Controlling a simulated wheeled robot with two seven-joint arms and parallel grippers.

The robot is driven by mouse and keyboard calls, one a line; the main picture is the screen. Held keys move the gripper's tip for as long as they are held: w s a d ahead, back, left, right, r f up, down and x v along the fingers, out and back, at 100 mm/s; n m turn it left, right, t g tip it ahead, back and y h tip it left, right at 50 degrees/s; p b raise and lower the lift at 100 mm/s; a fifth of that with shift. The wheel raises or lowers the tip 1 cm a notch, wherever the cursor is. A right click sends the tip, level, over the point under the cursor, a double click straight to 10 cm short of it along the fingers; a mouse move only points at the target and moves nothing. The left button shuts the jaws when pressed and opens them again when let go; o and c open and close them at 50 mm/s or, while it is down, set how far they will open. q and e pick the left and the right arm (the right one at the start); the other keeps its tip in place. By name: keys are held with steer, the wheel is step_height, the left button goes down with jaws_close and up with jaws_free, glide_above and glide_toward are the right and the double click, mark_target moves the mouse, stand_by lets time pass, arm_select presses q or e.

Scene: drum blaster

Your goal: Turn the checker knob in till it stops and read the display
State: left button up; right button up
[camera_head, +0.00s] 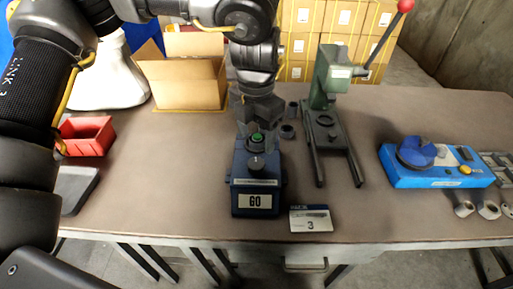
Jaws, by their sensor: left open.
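The checker (256,181) is a dark blue box on the table in the middle of the head view. Its front display (255,201) reads "GO". The dark knob (257,163) stands on its top near the front. A small green round part (257,138) shows just behind the knob, between my gripper's fingers. My left gripper (257,134) points down over the checker, open, with its fingers around or just above the green part; contact cannot be told. My right gripper is not in view.
A card marked 3 (310,219) lies right of the checker. A green press (330,95) with a red-knobbed lever stands behind right. A blue device (430,170) is farther right. A red bin (86,136) and open carton (187,83) are left. Small dark cylinders (288,131) stand near the press.

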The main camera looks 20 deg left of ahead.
arm_select(q)
steer(key=shift+r, duration=1.15)
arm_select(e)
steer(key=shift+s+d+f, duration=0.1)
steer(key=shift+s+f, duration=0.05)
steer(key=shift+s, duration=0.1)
